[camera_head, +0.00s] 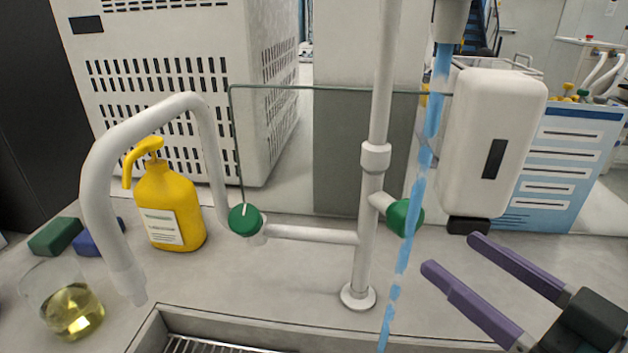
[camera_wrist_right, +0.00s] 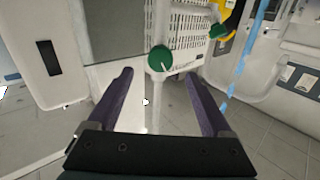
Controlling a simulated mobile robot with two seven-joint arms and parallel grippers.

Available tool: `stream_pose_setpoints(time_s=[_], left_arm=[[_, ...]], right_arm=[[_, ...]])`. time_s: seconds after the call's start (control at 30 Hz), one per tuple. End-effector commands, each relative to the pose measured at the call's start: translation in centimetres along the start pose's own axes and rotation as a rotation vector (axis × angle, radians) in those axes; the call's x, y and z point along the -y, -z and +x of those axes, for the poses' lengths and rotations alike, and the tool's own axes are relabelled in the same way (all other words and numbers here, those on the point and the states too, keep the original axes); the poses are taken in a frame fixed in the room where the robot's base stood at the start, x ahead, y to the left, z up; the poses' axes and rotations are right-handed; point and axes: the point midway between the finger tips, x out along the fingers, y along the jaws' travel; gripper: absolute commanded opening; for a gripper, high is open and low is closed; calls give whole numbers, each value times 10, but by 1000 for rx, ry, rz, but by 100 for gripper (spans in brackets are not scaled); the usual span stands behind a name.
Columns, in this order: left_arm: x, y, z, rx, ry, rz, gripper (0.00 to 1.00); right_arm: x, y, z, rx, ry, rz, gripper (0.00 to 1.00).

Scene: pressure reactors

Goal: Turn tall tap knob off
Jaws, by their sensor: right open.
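The tall tap's pale pipe (camera_head: 369,220) rises from the counter. Its green knob (camera_head: 405,217) sticks out on the right side, and blue water (camera_head: 436,85) runs from the spout, passing in front of the knob's edge. My right gripper (camera_head: 448,252) has open purple fingers, empty, to the right of and a little below the knob, apart from it. In the right wrist view a green knob (camera_wrist_right: 160,59) with a white mark, seemingly the tall tap's, appears beyond and between the open fingers (camera_wrist_right: 158,78). My left gripper is not in view.
A second green knob (camera_head: 245,220) sits on the side pipe by the curved tap (camera_head: 98,190). A white dispenser (camera_head: 492,140) hangs above my right gripper. A yellow pump bottle (camera_head: 168,205) and a beaker (camera_head: 66,308) stand left. A sink edge (camera_head: 160,318) is in front.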

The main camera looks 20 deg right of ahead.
Motion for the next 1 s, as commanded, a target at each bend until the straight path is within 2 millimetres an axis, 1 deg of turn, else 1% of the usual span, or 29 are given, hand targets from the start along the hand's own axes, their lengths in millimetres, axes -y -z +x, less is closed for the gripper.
stream_pose_setpoints(time_s=[0.03,0.2,0.3,0.4,0.5,0.6,0.83,1.0], left_arm=[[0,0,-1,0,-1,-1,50],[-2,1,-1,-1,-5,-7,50],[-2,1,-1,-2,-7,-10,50],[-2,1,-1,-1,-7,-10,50],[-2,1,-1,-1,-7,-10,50],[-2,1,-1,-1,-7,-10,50],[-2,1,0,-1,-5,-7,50],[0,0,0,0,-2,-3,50]], right_arm=[[0,2,10,-5,0,0,84],[0,2,43,-5,0,-1,84],[0,1,60,-2,1,0,84],[0,0,72,-1,0,0,84],[1,0,80,0,1,0,84],[1,0,83,1,1,0,84],[1,0,83,1,1,0,84],[1,0,83,1,1,0,65]])
